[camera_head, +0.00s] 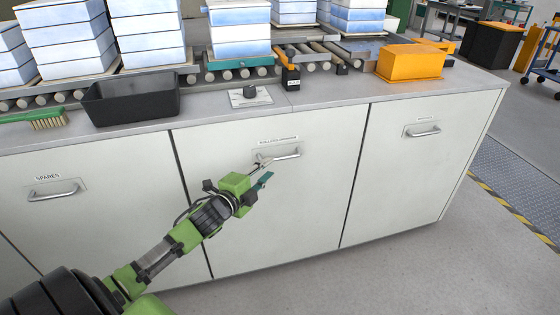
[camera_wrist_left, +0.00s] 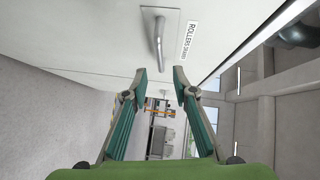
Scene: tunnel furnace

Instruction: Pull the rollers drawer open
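The rollers drawer (camera_head: 315,190) is the middle white front of the bench, with a label above its handle. It looks flush with the fronts beside it. Its metal bar handle (camera_head: 286,155) shows in the head view and also in the left wrist view (camera_wrist_left: 158,42), beside the "ROLLERS" label (camera_wrist_left: 191,40). My left gripper (camera_head: 264,167) is in front of the drawer, close to the left end of the handle. In the left wrist view its two fingers (camera_wrist_left: 160,76) are apart with nothing between them, and the handle lies just beyond the tips. My right gripper is not in view.
The "SPARES" front (camera_head: 85,215) is at left and another handled front (camera_head: 415,165) at right. On the worktop are a black bin (camera_head: 130,98), a green brush (camera_head: 45,118), an orange box (camera_head: 412,63) and white-blue stacks on rollers.

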